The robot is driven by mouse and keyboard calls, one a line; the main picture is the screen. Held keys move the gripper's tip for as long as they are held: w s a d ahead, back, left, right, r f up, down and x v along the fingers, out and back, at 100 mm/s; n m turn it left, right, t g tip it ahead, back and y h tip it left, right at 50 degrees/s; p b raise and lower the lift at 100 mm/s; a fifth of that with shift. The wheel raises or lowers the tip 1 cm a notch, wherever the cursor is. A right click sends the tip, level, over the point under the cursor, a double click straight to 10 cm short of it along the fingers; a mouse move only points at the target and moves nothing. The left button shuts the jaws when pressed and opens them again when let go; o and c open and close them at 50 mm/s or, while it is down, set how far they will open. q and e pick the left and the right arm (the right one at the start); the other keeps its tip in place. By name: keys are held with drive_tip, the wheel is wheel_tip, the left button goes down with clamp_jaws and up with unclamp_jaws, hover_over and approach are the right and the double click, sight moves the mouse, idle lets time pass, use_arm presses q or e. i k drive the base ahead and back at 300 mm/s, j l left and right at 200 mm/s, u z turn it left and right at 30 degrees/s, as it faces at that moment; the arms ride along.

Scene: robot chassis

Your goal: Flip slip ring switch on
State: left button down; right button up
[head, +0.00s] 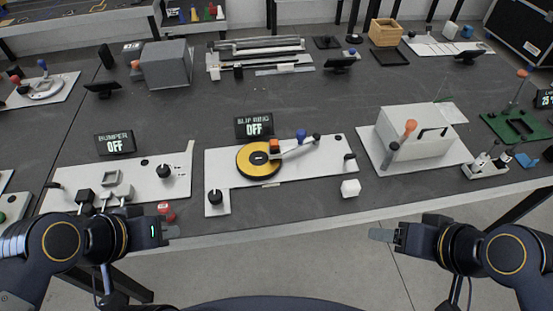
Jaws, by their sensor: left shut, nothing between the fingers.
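The slip ring device is a yellow and black disc (258,160) on a white plate (325,163) at the middle of the table's front part. A light lever arm with an orange block (274,146) at its end and a blue knob (301,136) reaches over the disc. A small display (254,126) behind it reads "SLIP RING OFF". My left gripper (174,232) is shut and empty at the table's front edge, left of and below the plate. My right gripper (380,235) is off the front edge to the right; its fingers look close together, but their state is unclear.
A bumper panel (125,182) with an "OFF" display (114,144) lies left, with a small red object (166,211) near my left gripper. A white cube (350,188) lies right of the slip ring. A white box (405,135) with an orange-knobbed lever stands farther right.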

sight(351, 156)
drive_tip(key=l+u, duration=0.35)
drive_tip(key=l, duration=1.15)
